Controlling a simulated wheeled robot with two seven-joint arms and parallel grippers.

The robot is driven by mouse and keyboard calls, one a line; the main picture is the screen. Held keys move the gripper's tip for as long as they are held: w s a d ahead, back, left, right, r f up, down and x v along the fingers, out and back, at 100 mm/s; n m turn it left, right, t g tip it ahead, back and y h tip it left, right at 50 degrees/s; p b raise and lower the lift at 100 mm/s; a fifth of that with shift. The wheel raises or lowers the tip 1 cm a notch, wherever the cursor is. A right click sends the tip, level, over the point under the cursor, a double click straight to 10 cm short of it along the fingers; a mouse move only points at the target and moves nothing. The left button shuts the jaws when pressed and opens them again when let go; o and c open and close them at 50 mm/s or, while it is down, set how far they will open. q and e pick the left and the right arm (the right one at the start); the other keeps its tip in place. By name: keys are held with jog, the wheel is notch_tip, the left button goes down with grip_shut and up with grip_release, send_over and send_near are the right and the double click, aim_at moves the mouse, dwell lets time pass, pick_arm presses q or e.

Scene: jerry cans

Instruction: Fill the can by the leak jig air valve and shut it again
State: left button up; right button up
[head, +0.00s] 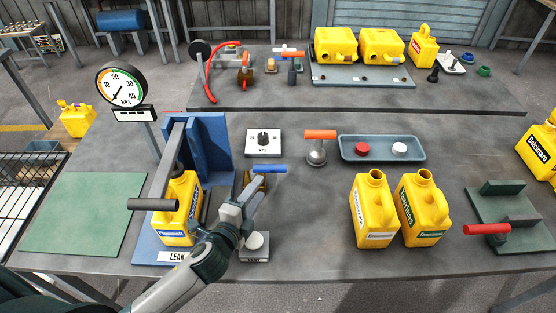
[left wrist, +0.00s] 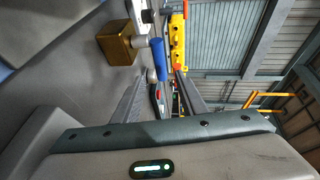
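The yellow can (head: 180,210) stands upright in the blue leak jig (head: 209,150), under a grey clamp arm with a black grip (head: 153,204). The air valve is a brass block (left wrist: 117,42) with a blue handle (head: 270,169); the handle also shows in the left wrist view (left wrist: 158,60). My left gripper (head: 256,194) is just in front of the valve, its fingers apart with nothing visibly held. The handle appears ahead of the fingers; contact cannot be told. The round gauge (head: 121,86) stands behind left, its needle pointing lower left. My right gripper is not in view.
A pale button box (head: 255,246) sits close beside my left gripper. Two open yellow cans (head: 373,211) (head: 422,210) stand right. A green mat (head: 82,213) lies clear at left.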

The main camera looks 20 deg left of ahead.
pick_arm(q)
jog(key=p+x, duration=0.3)
jog(key=x, duration=1.2)
jog(key=shift+w, duration=0.3)
grip_shut()
